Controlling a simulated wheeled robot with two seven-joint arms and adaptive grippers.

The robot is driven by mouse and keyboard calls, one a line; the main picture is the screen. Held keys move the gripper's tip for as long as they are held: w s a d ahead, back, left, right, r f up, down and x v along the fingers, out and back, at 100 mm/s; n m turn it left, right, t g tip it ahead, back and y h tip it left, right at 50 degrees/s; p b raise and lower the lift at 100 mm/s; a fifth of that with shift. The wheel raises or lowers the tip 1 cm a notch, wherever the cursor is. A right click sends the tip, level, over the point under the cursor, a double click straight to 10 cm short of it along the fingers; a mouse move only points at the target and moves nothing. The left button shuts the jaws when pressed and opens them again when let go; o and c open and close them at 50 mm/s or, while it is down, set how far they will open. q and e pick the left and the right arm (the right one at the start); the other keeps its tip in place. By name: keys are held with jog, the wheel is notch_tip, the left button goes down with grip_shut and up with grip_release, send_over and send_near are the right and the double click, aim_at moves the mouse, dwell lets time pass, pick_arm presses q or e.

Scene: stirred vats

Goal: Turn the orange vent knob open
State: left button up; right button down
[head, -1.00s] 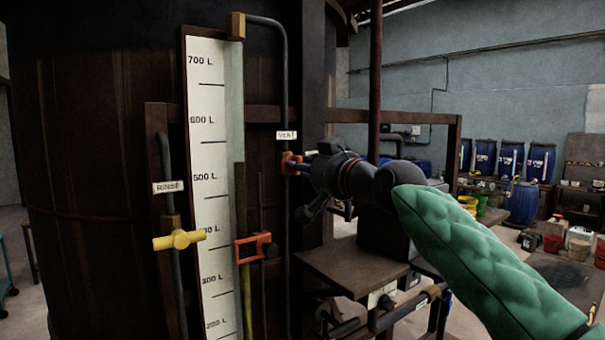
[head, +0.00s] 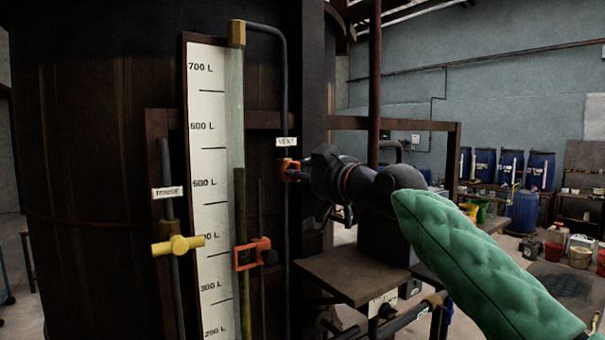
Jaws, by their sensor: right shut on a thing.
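The orange vent knob (head: 288,165) sits on the dark vent pipe, just below the white VENT label (head: 286,142). My right gripper (head: 300,174) reaches in from the right, level with the knob, and is shut on it. The gripper's dark body hides the right part of the knob, so its exact angle is hard to read. My left gripper is not in view.
Left of the pipe is a level gauge (head: 203,150) with an orange-red clamp (head: 253,253). A yellow rinse valve (head: 178,244) stands further left. A brown shelf (head: 350,274) lies below my right arm. Blue drums (head: 522,210) stand far back right.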

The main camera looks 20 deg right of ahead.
jog(key=c, duration=1.1)
grip_release()
jog(key=shift+w, duration=0.1)
jog(key=shift+o, duration=0.2)
jog(key=v, duration=1.2)
